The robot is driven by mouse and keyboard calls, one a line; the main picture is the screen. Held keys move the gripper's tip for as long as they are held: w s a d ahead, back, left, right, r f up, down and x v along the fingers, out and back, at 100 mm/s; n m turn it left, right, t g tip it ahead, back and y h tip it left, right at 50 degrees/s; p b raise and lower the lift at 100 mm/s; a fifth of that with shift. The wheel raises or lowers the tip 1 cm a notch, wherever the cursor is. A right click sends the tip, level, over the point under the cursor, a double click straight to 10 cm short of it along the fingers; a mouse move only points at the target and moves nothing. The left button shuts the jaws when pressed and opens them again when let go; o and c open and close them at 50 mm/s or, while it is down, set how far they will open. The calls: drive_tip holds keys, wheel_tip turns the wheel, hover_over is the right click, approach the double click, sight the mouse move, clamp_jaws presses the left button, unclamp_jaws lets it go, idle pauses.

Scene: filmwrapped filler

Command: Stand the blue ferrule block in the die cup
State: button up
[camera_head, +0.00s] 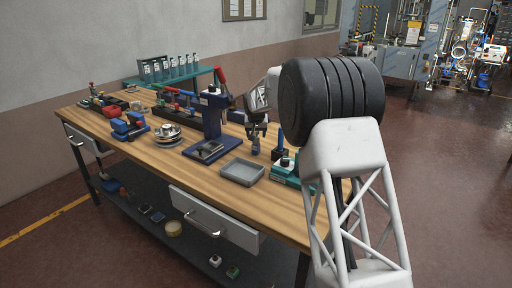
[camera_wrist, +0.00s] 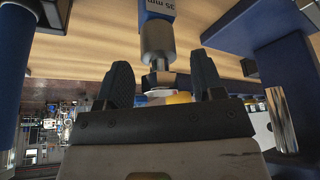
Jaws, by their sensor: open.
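My gripper (camera_head: 256,138) is in the middle of the table in the head view, pointing down between the blue press and the teal block. In the wrist view its two black fingers (camera_wrist: 163,84) are apart. A blue-topped metal piece marked "35 mm" (camera_wrist: 157,38), with a hex end, shows between and beyond the fingers; I cannot tell whether they touch it. I cannot tell whether it is the blue ferrule block or part of another tool. No die cup can be made out for certain in either view.
The blue press (camera_head: 212,118) stands left of my gripper on a wide base. A grey tray (camera_head: 242,173) lies near the front edge, with a teal block (camera_head: 285,172) to its right. Stacked metal dishes (camera_head: 167,133) and blue tools (camera_head: 128,126) are further left. A bottle rack (camera_head: 170,75) stands behind.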

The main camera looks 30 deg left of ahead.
drive_tip(key=shift+c, duration=0.2)
clamp_jaws()
drive_tip(key=shift+r, duration=0.15)
drive_tip(key=shift+r, duration=4.9)
